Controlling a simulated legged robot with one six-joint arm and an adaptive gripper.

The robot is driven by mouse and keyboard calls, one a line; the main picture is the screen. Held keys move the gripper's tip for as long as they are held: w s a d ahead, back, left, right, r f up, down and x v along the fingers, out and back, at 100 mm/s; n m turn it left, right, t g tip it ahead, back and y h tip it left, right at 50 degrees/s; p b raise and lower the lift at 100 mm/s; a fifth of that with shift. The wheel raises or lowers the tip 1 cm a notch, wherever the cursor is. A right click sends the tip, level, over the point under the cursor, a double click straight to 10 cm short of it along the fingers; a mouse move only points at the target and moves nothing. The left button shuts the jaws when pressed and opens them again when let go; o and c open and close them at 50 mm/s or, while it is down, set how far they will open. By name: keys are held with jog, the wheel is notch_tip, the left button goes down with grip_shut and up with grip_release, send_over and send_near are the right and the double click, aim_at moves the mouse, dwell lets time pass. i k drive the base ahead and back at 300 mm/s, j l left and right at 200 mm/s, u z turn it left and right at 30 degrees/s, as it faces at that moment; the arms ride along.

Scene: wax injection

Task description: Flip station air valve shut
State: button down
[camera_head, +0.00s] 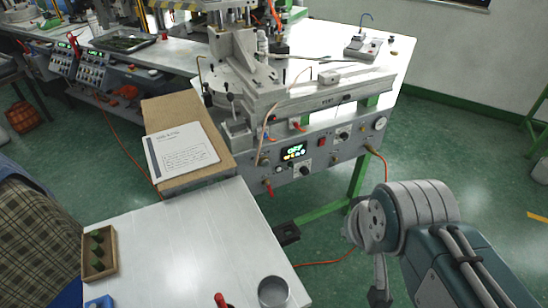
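The wax injection station (300,100) stands at the back centre, with a grey control panel (335,143) along its front. A small red-handled valve (268,187) hangs at the panel's lower left corner. It is too small to tell whether its lever is open or shut. An orange air hose (376,154) joins the panel's right end at a small fitting. My gripper (379,295) shows only in part at the lower right, below my grey wrist joint. It is well to the right of and nearer than the panel, touching nothing visible. Its fingers are mostly hidden or cut off.
A white table (190,235) fills the front left, with a metal cup (273,291) and a wooden tray (99,251) on it. A cardboard box (190,118) with a paper (182,152) stands left of the panel. Green floor (420,150) is open to the right.

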aim_at(268, 186)
jog(key=k+l, duration=0.45)
jog(key=l+u, duration=0.1)
jog(key=l, duration=0.9)
jog(key=i+l, duration=0.1)
jog(key=l, duration=0.2)
jog(key=i+l, duration=0.1)
jog(key=l, duration=0.15)
jog(key=i+l, duration=0.1)
jog(key=l, duration=0.2)
jog(key=i+u, duration=0.1)
jog(key=i, duration=0.6)
jog(key=i+j, duration=0.15)
jog(key=j, duration=0.15)
jog(key=i+j, duration=0.15)
jog(key=j, duration=0.1)
